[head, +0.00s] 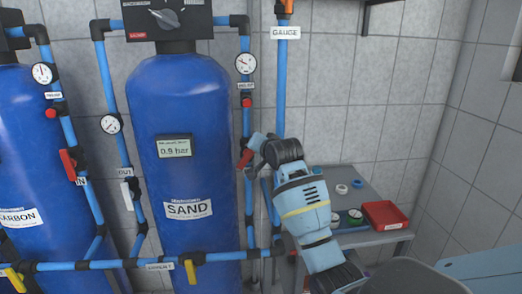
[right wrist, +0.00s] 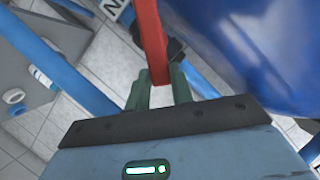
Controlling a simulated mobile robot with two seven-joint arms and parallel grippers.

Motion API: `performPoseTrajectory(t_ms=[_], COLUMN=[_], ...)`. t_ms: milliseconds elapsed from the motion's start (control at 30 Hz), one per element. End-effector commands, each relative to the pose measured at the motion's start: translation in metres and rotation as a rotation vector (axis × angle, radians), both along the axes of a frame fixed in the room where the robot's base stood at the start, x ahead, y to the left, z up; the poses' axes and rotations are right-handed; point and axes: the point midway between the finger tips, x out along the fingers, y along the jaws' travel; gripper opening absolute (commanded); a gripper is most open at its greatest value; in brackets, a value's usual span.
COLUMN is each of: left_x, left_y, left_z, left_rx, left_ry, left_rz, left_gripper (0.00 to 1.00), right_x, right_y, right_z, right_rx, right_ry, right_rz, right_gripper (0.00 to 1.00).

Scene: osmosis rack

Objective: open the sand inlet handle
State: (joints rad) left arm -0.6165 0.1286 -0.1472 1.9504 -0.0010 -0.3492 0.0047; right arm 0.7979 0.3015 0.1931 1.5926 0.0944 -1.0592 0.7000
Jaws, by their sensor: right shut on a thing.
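The blue sand tank (head: 183,150) stands in the middle of the head view, with a white SAND label. Its inlet handle (head: 246,159) is red and sits on the blue pipe right of the tank, partly covered by my gripper. My right gripper (head: 251,149) reaches it from the right. In the right wrist view the red handle (right wrist: 150,40) runs down between the two green fingers (right wrist: 160,92), which are shut on its end. A label ending in N shows beside it. My left gripper is out of view.
The carbon tank (head: 30,160) stands at the left with its own red handle (head: 67,162). A white handle (head: 127,195) is on the OUT pipe. A grey table (head: 380,185) at the right holds a red tray (head: 385,214) and small round parts. Pipes run close around my gripper.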

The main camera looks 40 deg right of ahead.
Motion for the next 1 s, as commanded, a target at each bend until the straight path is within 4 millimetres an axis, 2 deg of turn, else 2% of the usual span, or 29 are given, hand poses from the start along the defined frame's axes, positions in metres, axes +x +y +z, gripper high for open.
performPoseTrajectory(t_ms=[500, 1000], left_x=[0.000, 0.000], left_y=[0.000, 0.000], left_z=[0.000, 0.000], left_rx=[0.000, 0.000], left_ry=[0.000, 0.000], left_rz=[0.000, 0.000], left_gripper=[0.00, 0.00], right_x=[0.010, 0.014], right_y=[0.017, 0.025], right_z=[0.008, 0.008], right_rx=[-0.388, -0.546], right_ry=[0.227, 0.320], right_rz=[0.001, 0.001], right_gripper=[0.00, 0.00])
